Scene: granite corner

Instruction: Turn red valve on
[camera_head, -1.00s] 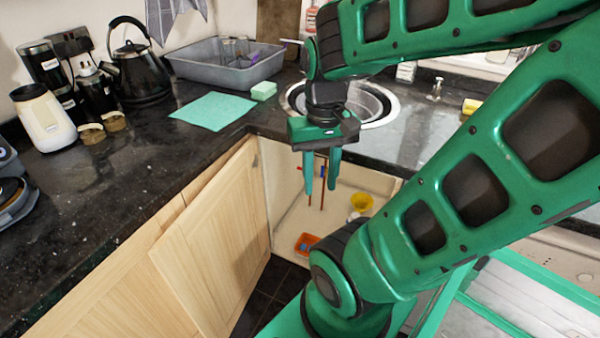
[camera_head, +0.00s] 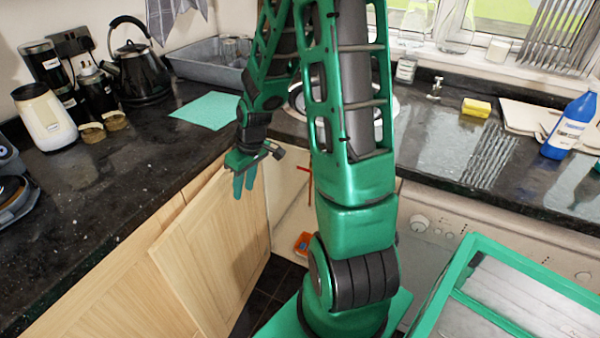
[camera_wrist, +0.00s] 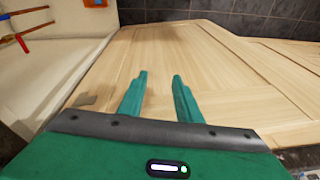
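The red valve (camera_wrist: 22,44) shows in the wrist view as a small red handle on copper pipes (camera_wrist: 25,38), at the upper left inside the pale cupboard. In the head view part of a copper pipe (camera_head: 310,185) shows; the valve itself cannot be made out there and my arm covers much of the opening. My gripper (camera_head: 244,186) points down in front of the open wooden cupboard door (camera_head: 215,245). In the wrist view its two fingers (camera_wrist: 160,76) are apart with nothing between them, over the door panel. The valve lies well left of the fingers.
An orange container (camera_head: 303,243) sits low in the cupboard. The black countertop (camera_head: 120,170) runs above it, with a green cloth (camera_head: 213,110), a grey basin (camera_head: 205,70) and a kettle (camera_head: 140,75). A blue bottle (camera_head: 570,128) stands at the right.

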